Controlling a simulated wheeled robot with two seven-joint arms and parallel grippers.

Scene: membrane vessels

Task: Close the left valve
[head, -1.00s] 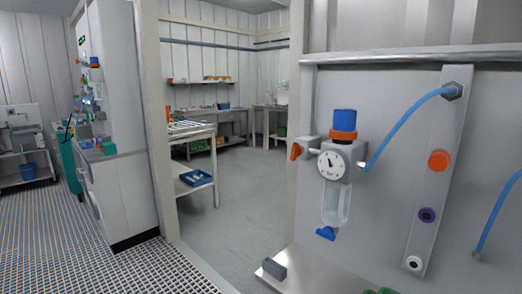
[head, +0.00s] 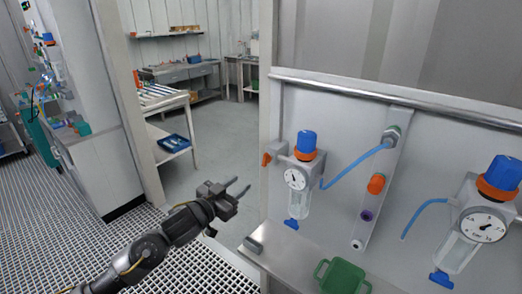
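The left pressure regulator (head: 294,179) hangs on the grey panel, with a blue knob on an orange ring, a round gauge and a clear bowl. The small orange valve handle (head: 266,160) sits on its left side and points downward, slightly tilted. My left gripper (head: 240,188) comes in from the lower left. Its two fingers are apart and empty. In the picture it is left of and below the orange handle, not touching it. My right gripper is not in view.
A second regulator (head: 480,224) hangs at the right. A blue hose (head: 355,167) runs from the left regulator to a bracket (head: 382,180) with an orange button. A metal shelf (head: 300,262) below carries a green crate (head: 341,277). Open floor lies left.

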